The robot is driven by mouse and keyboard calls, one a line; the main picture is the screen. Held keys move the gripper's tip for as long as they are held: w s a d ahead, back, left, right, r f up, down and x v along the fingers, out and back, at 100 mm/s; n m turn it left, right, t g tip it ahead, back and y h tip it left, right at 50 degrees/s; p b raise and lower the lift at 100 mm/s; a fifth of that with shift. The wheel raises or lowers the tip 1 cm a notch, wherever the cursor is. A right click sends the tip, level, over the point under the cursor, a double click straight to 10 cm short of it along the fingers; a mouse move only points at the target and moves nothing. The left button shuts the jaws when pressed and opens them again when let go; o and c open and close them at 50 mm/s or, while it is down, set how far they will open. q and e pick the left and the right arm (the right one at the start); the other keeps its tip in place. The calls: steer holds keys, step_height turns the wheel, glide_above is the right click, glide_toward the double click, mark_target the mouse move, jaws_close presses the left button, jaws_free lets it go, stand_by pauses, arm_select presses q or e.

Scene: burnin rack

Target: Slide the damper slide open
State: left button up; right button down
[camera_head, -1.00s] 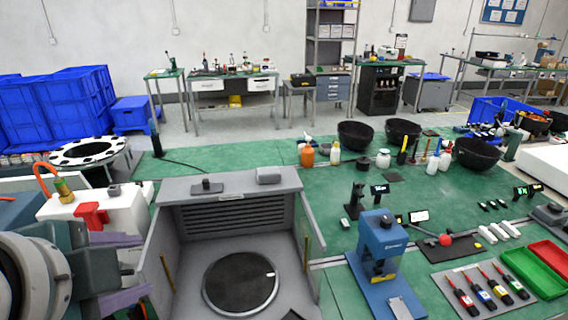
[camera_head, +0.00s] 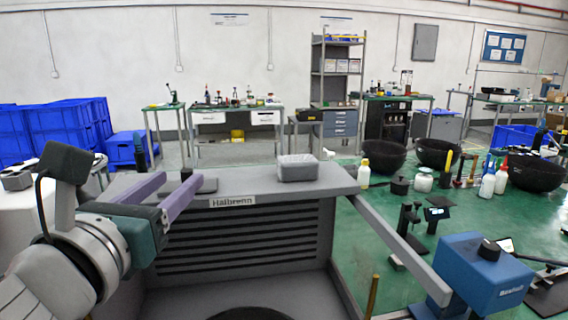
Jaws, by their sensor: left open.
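A grey chamber (camera_head: 262,190) with a louvred inner back wall stands in front of me. On its top ledge, left of centre, is a flat grey plate with a small dark upright knob (camera_head: 186,174), which looks like the damper slide. My left gripper (camera_head: 183,180) reaches in from the left, its two purple fingers open and apart. The fingertips lie over the ledge on either side of the knob in the picture. I cannot tell whether they touch it. The fingers hide part of the plate. My right gripper is not in view.
A grey box (camera_head: 297,168) sits on the same ledge, to the right. A blue press (camera_head: 484,275) stands right of the chamber. Black bowls (camera_head: 535,172) and bottles stand on the green surface behind it. The ledge between knob and box is clear.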

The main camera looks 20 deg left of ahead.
mark_target(188, 169)
arm_select(q)
steer(key=x, duration=0.7)
steer(key=shift+w+a, duration=0.1)
steer(key=shift+w, duration=0.25)
steer(key=shift+c, duration=0.2)
jaws_close()
stand_by(0.8)
steer(key=shift+a, duration=0.15)
